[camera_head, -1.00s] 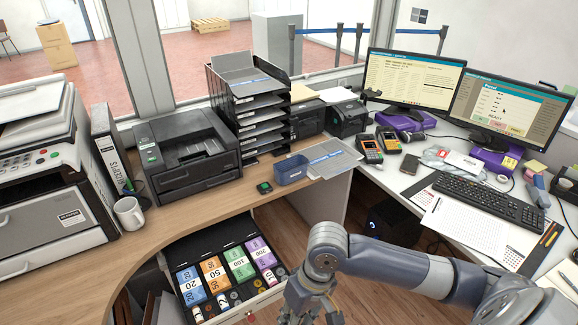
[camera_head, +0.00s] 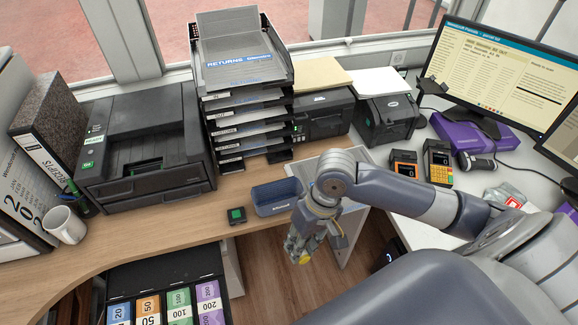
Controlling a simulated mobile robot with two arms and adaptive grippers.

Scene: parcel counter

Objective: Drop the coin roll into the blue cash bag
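The blue cash bag (camera_head: 277,197) stands open-topped on the front edge of the wooden counter, in the middle of the head view. My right gripper (camera_head: 301,256) comes in from the right and points down, just right of and in front of the bag, over the gap beyond the counter edge. Its fingers are closed around a small yellow item, which I take to be the coin roll (camera_head: 301,260); only a bit of it shows between the fingertips. My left gripper is not in view.
A small black device with a green top (camera_head: 236,215) sits left of the bag. The open cash drawer (camera_head: 165,275) with banknotes is below left. A tall stack of paper trays (camera_head: 246,128) stands behind the bag. Card terminals (camera_head: 438,164) stand to the right, beyond my arm.

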